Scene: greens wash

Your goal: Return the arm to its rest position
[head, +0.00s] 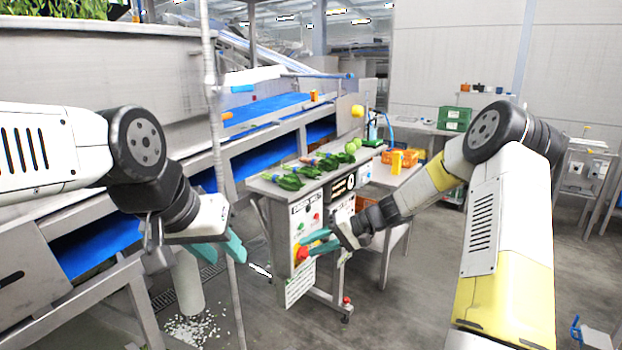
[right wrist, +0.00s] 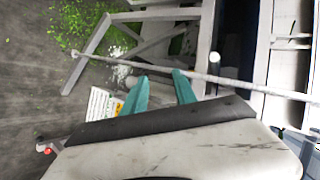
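My right arm (head: 508,230) reaches in from the right, bent at a high elbow. Its gripper (head: 312,246) hangs in front of the control panel of a small steel table, near a red knob (head: 302,253). In the right wrist view the two teal fingers (right wrist: 160,92) stand apart with nothing between them. My left arm (head: 40,148) comes in from the left. Its gripper (head: 225,254) points down beside a thin steel post, its teal fingers apart and apparently empty.
The steel table (head: 262,186) holds several leafy green bunches (head: 290,182) and round green heads (head: 352,146). A conveyor with a blue belt (head: 265,106) runs behind. A steel post (head: 213,100) stands close to my left gripper. Open floor (head: 405,300) lies between the table and my right arm.

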